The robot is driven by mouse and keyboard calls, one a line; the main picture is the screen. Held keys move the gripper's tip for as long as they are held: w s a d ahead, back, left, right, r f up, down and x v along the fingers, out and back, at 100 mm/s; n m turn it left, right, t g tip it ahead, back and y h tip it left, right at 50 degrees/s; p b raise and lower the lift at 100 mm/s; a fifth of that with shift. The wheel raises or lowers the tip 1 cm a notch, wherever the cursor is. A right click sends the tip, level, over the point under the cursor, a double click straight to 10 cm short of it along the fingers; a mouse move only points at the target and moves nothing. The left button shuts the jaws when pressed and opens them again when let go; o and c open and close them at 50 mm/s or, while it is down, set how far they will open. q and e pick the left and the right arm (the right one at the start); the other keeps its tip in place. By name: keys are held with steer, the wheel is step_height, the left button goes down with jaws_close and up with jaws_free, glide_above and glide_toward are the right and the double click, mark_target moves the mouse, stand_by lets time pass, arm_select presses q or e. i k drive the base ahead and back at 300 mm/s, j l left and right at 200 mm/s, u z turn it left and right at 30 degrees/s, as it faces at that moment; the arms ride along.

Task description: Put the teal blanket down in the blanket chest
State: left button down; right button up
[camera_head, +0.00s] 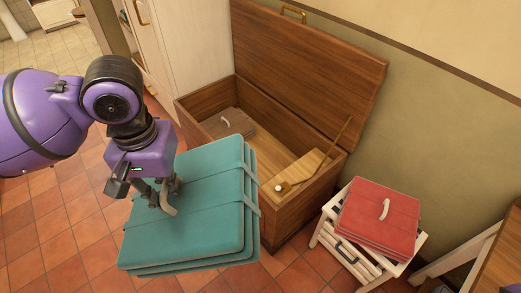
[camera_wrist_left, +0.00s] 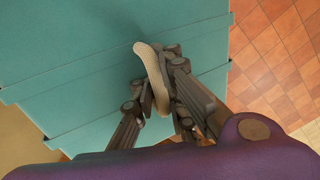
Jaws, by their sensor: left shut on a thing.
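The teal blanket (camera_head: 205,215) is a thick folded stack with straps and a pale handle loop. My left gripper (camera_head: 165,192) is shut on that loop (camera_wrist_left: 152,75) and holds the blanket in the air, slightly tilted, in front of the chest. The blanket (camera_wrist_left: 90,60) fills much of the left wrist view. The wooden blanket chest (camera_head: 305,205) stands behind it with its lid (camera_head: 310,60) raised against the wall. The blanket hides part of the chest's front. My right gripper is not in view.
Inside the chest, a brown folded blanket (camera_head: 228,123) lies at the left end and a pale wooden piece (camera_head: 302,167) at the right. A red folded blanket (camera_head: 378,218) rests on a white slatted stool (camera_head: 345,250) to the right. A white wardrobe (camera_head: 190,45) stands at the left.

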mark_target(260, 164)
steer(key=i+j+z, duration=0.15)
steer(key=z, duration=0.3)
steer(key=i+j+z, duration=0.2)
steer(key=z, duration=0.3)
steer(key=i+j+z, duration=0.15)
steer(key=j, duration=0.25)
steer(key=i+j+z, duration=0.2)
steer(key=j, duration=0.15)
steer(key=i+j, duration=0.1)
steer(key=j, duration=0.35)
steer(key=i+j, duration=0.15)
steer(key=j, duration=0.3)
steer(key=i+j+z, duration=0.1)
steer(key=j, duration=0.35)
